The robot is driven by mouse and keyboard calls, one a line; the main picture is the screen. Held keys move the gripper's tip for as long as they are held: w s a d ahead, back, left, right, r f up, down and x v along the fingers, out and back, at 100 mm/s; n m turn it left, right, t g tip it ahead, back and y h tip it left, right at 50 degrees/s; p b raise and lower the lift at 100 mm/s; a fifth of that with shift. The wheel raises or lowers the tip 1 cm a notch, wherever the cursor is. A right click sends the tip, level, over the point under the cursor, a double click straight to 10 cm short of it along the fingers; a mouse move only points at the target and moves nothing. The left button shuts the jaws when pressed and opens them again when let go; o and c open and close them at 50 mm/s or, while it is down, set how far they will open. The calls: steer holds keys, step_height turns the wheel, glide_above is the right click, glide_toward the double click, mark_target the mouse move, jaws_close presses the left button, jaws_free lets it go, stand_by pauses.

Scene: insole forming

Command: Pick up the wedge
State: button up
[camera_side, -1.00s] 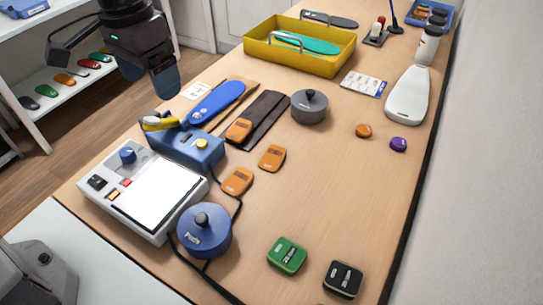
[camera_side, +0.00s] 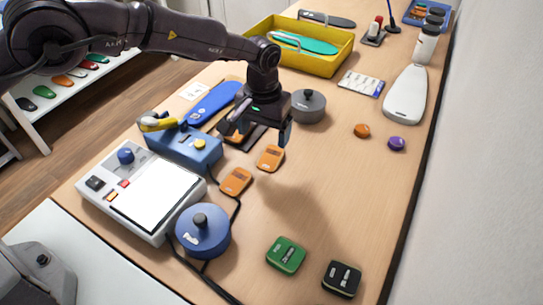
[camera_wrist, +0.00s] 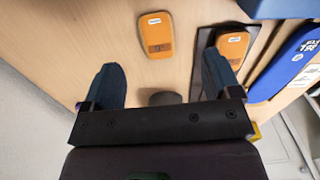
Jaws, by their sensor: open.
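Several orange wedge-like pads lie on the table; which one is the wedge I cannot tell. One orange pad (camera_side: 271,158) lies just below my gripper in the side view. Another orange pad (camera_side: 235,181) lies nearer the front. A third, on a dark strip, is mostly hidden by my gripper there. My gripper (camera_side: 258,128) is open and empty above the table. In the wrist view, one orange pad (camera_wrist: 155,35) shows beyond the gap between my fingers (camera_wrist: 163,78), and another (camera_wrist: 233,45) lies on the dark strip near the right finger.
A grey lidded weight (camera_side: 309,105) stands close behind my gripper. A blue box (camera_side: 185,148), a white-screened device (camera_side: 150,195) and a blue round weight (camera_side: 203,231) stand left. Green (camera_side: 286,254) and black (camera_side: 341,279) blocks lie in front. The table's right middle is mostly clear.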

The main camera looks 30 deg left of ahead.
mark_target(268, 163)
steer(key=f, duration=0.8)
steer(key=shift+w+d+f, duration=0.15)
steer(key=shift+d+f, duration=0.1)
steer(key=shift+d, duration=0.05)
steer(key=c, duration=1)
